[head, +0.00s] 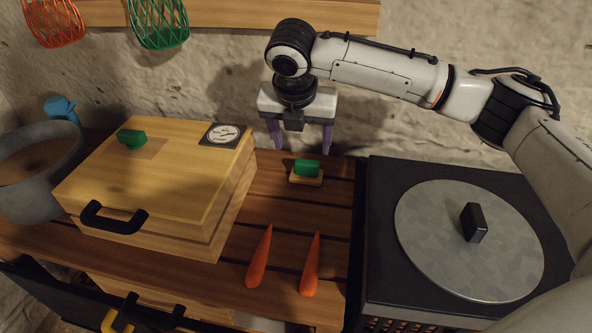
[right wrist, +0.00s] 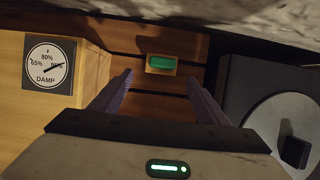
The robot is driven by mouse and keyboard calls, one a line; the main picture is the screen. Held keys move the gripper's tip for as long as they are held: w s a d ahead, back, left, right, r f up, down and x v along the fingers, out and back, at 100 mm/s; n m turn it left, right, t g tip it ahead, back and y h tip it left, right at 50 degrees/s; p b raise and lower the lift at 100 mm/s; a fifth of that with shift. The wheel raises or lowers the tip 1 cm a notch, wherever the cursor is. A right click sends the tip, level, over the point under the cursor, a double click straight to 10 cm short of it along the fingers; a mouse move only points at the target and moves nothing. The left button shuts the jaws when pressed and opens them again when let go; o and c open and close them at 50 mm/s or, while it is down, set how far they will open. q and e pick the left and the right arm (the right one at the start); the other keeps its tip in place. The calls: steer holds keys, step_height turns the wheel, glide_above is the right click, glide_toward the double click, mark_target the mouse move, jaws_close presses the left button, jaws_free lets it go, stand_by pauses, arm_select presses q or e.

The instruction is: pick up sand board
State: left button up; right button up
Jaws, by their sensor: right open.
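The sand board seems to be a small tan block with a green grip (head: 307,168), lying on the slatted wooden bench top near the wall; it also shows in the right wrist view (right wrist: 161,64). My right gripper (head: 301,146) is open and empty above and a little behind it, fingers pointing down. In the right wrist view, the board lies beyond the fingertips (right wrist: 158,80), roughly between their lines, not touching them. A similar green block (head: 131,138) sits on the wooden box lid by a tan patch. My left gripper is not in view.
The wooden box (head: 190,165) with a black handle and damp dial (head: 222,134) stands left. A black unit with a round grey lid (head: 440,245) stands right. Two carrots (head: 259,258) (head: 311,265) lie in front. A grey pot (head: 35,185) is far left. The rough wall is close behind.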

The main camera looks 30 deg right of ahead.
mark_target(307, 162)
steer(key=x, duration=0.6)
steer(key=shift+w+b, duration=0.15)
steer(key=shift+b, duration=0.15)
steer(key=x, duration=0.2)
steer(key=d+x, duration=0.1)
steer(key=x, duration=0.2)
steer(key=shift+r+b, duration=0.1)
steer(key=shift+b, duration=0.2)
steer(key=c, duration=1.2)
steer(key=shift+r, duration=0.1)
step_height(307, 162, up, 10)
steer(key=shift+f+p, duration=0.1)
steer(key=shift+p, duration=0.45)
